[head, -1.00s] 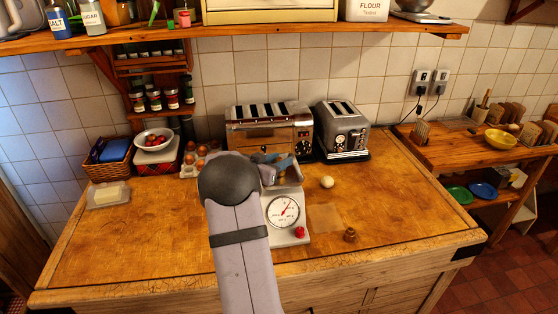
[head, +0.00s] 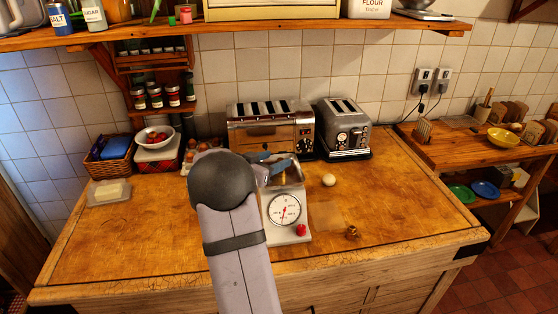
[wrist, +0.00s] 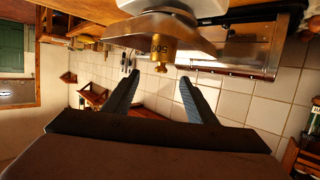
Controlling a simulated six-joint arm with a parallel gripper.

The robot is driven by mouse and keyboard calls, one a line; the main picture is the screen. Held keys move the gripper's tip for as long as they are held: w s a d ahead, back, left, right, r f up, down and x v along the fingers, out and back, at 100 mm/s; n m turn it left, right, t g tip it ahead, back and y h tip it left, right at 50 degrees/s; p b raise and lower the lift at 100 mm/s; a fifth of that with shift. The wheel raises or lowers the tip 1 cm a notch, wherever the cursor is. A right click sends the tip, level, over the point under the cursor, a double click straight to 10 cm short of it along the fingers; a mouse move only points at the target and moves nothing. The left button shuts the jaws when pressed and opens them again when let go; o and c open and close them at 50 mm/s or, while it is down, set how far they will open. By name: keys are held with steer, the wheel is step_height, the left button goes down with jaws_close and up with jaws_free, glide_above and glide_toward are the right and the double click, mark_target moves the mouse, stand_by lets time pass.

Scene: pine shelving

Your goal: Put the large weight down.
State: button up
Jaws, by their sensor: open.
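The large weight (wrist: 161,47) is brass, marked 500, with a small knob. In the wrist view, which looks upside down, it stands upright in the metal pan (wrist: 205,48) of the kitchen scale. My gripper (wrist: 160,80) is open, its two grey fingers apart on either side of the knob and not closed on it. In the head view the scale (head: 287,215) with its round dial stands near the middle of the worktop. My gripper (head: 275,160) is over its pan there, and my arm partly hides the pan.
A small brass weight (head: 352,232) stands right of the scale on the worktop (head: 130,235). A pale round object (head: 329,180) lies behind it. A long toaster (head: 270,128) and a smaller toaster (head: 346,130) stand behind. The worktop's left front is clear.

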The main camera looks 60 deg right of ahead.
steer(key=b+v, duration=0.1)
steer(key=v, duration=0.7)
steer(key=shift+a, duration=0.1)
